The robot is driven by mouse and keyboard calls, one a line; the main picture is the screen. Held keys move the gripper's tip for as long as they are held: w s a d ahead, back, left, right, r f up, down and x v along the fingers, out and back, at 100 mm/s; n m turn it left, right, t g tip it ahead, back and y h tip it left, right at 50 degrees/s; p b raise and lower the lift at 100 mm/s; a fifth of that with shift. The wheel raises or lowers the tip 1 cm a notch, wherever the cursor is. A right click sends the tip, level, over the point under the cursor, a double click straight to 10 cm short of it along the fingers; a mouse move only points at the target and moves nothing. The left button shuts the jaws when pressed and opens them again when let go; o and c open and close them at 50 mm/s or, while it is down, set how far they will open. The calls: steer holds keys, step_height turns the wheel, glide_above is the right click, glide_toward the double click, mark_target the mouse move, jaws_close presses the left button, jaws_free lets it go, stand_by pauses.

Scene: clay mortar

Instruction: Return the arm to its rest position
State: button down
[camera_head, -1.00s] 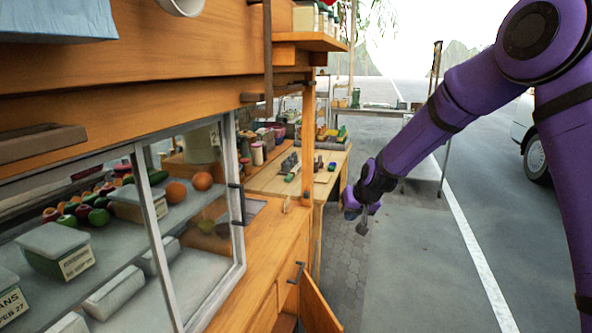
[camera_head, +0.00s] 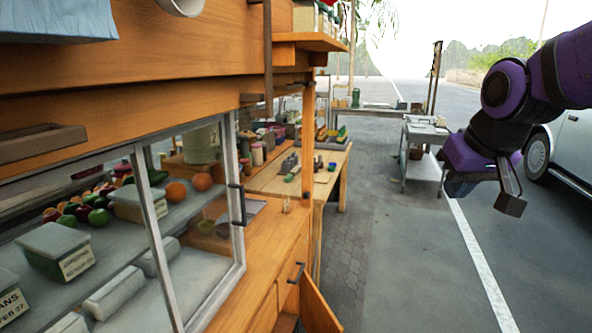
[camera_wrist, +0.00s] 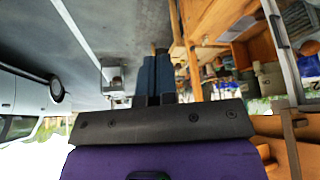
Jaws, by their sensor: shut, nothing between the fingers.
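My purple arm comes in from the right edge of the head view, folded and raised over the road. My gripper (camera_head: 511,203) hangs at its end on the right side, with its dark fingers pointing down. In the wrist view my gripper (camera_wrist: 155,52) has its two fingers together, with nothing between them. It touches nothing and is well to the right of the wooden stall.
The wooden stall with a glass case (camera_head: 190,215) fills the left. An open cabinet door (camera_head: 318,308) juts out low. A work table (camera_head: 330,172) and a metal cart (camera_head: 421,150) stand behind. A parked vehicle (camera_head: 570,150) is at right. The road between is clear.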

steer(key=s+d, duration=0.3)
steer(key=s, duration=1.2)
steer(key=shift+s+d+m+h, duration=0.3)
steer(key=shift+s+d+m, duration=0.1)
steer(key=shift+a, duration=0.1)
